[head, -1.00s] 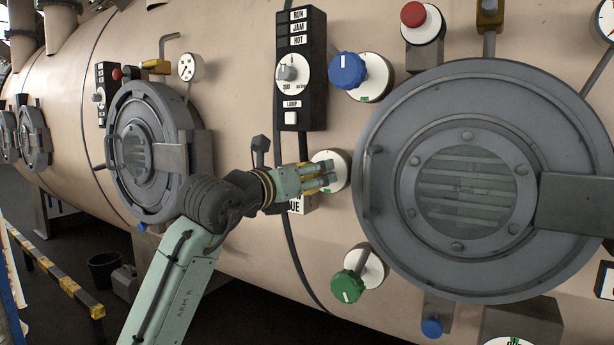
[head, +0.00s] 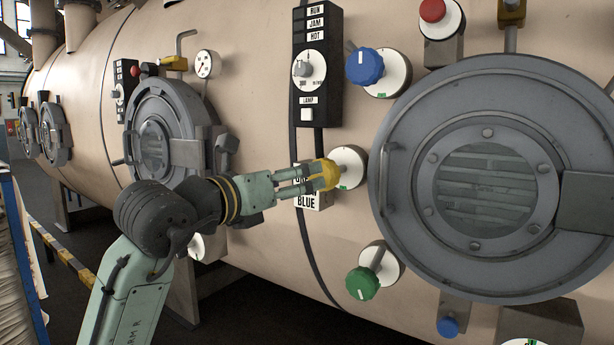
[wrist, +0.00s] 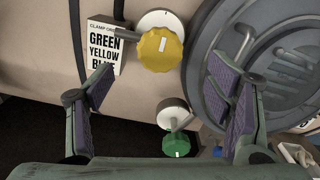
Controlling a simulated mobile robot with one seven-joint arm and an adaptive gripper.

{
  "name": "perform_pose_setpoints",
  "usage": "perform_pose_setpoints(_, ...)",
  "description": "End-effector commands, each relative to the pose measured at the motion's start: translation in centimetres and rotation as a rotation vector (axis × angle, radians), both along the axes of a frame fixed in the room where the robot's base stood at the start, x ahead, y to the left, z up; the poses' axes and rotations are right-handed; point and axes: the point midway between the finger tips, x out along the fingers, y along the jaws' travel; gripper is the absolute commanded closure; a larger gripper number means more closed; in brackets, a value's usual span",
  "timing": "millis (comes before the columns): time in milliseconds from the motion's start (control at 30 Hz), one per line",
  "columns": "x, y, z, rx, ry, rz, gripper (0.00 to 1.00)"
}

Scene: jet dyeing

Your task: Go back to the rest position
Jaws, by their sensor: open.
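My gripper (head: 303,181) is pale green and reaches from the lower left towards the yellow knob (head: 325,174) on the machine's side. In the wrist view my gripper (wrist: 168,105) is open, with its purple-padded fingers wide apart and nothing between them. The yellow knob also shows in the wrist view (wrist: 160,50), ahead of the fingers, with its white mark nearly upright. In the head view the fingertips overlap the knob's left edge; I cannot tell from that view whether they touch it.
A large round grey door (head: 390,220) with a handle is right of my gripper. A green knob (head: 362,284) is below, a blue knob (head: 364,67) above. A label card (wrist: 104,45) reads green, yellow, blue. A black control box (head: 318,90) hangs above my gripper.

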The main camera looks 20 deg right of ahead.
Motion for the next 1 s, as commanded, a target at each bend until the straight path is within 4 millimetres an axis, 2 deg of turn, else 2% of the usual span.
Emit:
perform_pose_setpoints(200, -1.0, 1.2, 0.0, 0.001, 0.001, 0.0, 0.27)
perform_pose_setpoints(533, -1.0, 1.2, 0.0, 0.001, 0.001, 0.0, 0.27)
perform_pose_setpoints(633, -0.7, 3.0, 1.2, -0.105, 0.018, 0.041, 0.27)
perform_pose_setpoints(667, -0.6, 4.0, 1.8, -0.162, 0.027, 0.06, 0.27)
perform_pose_setpoints(767, -0.7, 8.9, 4.6, -0.432, 0.053, 0.131, 0.27)
perform_pose_setpoints(867, -2.0, 15.9, 7.4, -0.774, 0.058, 0.176, 0.27)
perform_pose_setpoints(900, -2.8, 18.8, 8.3, -0.905, 0.049, 0.178, 0.27)
perform_pose_setpoints(967, -4.6, 23.0, 9.3, -1.091, 0.026, 0.166, 0.27)
perform_pose_setpoints(1000, -5.9, 25.7, 9.8, -1.205, 0.004, 0.147, 0.27)
